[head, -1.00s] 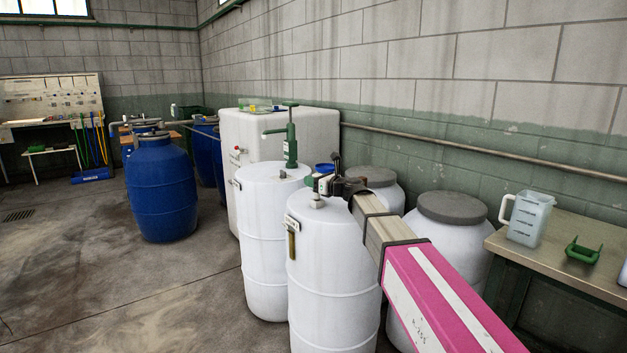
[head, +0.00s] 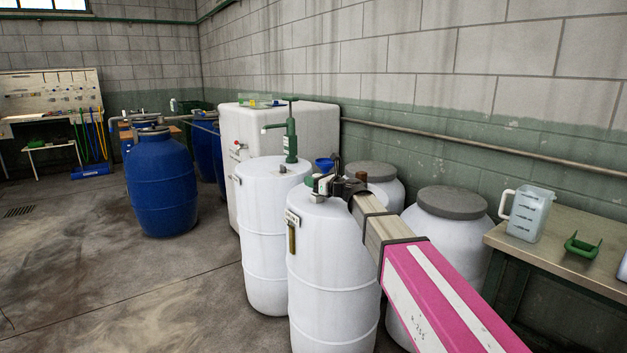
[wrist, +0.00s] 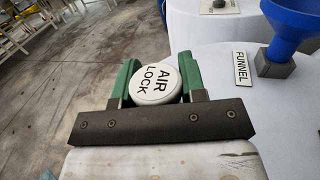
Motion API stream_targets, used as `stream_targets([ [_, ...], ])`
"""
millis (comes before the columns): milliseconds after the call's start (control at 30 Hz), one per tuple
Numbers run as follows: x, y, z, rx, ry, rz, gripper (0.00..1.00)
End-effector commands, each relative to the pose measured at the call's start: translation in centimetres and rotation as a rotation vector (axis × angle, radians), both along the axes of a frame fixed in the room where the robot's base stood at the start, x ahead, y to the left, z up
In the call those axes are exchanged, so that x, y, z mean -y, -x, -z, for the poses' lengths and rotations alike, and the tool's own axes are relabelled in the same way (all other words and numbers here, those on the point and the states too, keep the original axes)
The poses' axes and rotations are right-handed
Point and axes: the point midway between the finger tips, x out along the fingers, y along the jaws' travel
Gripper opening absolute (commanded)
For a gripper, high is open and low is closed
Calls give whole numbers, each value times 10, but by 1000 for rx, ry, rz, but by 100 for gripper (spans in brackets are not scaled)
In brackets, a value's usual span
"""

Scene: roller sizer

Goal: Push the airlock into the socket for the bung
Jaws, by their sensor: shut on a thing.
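The airlock (wrist: 156,83) is a white round-topped piece marked AIR LOCK. In the wrist view it sits between the green fingers of my gripper (wrist: 157,76), which is shut on it. In the head view my gripper (head: 322,186) is over the top of the front white barrel (head: 328,265), and the airlock is hard to make out there. A small grey block, seemingly the bung (head: 317,198), shows on the barrel top just below the gripper. Its socket is hidden, and I cannot tell whether the airlock is inside it.
A blue funnel (wrist: 296,22) stands in a grey block beside a FUNNEL label (wrist: 241,68). A second white barrel (head: 267,235) with a green pump (head: 291,140) stands close behind. Grey-lidded drums (head: 450,203) and a bench (head: 575,255) are at right. Open floor lies at left.

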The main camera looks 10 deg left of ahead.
Motion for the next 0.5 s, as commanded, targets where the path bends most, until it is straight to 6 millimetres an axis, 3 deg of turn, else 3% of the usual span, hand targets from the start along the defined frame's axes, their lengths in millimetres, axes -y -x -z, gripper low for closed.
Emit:
stream_targets([
  [200, 0, 0, 5, 0, 0, 0, 15],
  [233, 0, 0, 4, 0, 0, 0, 44],
  [300, 0, 0, 4, 0, 0, 0, 67],
  [500, 0, 0, 4, 0, 0, 0, 68],
])
